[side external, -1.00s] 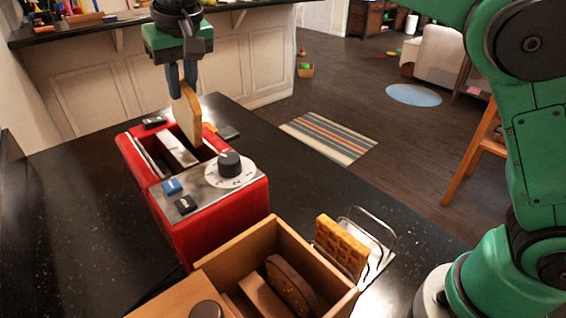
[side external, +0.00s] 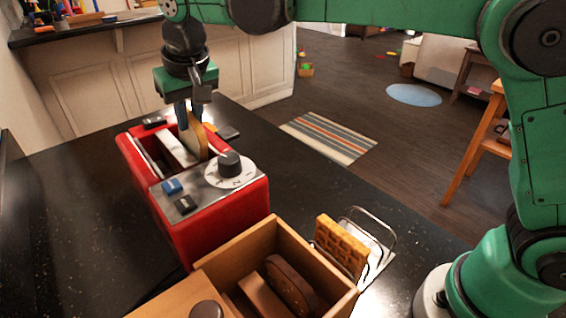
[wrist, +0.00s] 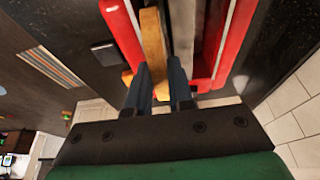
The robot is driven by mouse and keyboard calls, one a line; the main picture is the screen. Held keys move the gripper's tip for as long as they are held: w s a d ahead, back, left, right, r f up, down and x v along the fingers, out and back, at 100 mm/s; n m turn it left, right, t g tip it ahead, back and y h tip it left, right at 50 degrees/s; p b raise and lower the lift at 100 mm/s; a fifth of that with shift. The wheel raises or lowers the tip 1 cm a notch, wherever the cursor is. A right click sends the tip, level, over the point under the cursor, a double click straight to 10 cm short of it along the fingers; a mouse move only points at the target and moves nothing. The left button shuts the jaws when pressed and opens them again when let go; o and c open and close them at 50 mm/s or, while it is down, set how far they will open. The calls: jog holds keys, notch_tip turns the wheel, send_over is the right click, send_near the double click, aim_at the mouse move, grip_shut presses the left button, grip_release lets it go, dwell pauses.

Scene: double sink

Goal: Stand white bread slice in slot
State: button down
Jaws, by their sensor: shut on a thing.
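The white bread slice (side external: 194,140), pale with a tan crust, stands on edge in my gripper (side external: 190,112) over the red toaster (side external: 215,222). In the side view its lower part is down in the toaster's right-hand slot, and its bottom edge is hidden. The wrist view shows the slice (wrist: 153,38) lying lengthwise along the slot between the red wall (wrist: 120,28) and a pale divider. My gripper (wrist: 160,88) is shut on the slice's far end, just above the toaster. The other slot lies to the left in the side view.
A wooden box (side external: 248,248) holding brown slices stands in front of the toaster. A waffle (side external: 341,246) stands in a wire rack (side external: 378,250) to its right. The toaster top carries a round dial (side external: 230,170) and buttons. The black counter (side external: 75,215) is clear at left.

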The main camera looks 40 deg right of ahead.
jog(key=shift+c, duration=1.9)
grip_release()
jog(key=shift+r, duration=0.1)
jog(key=shift+r, duration=4.45)
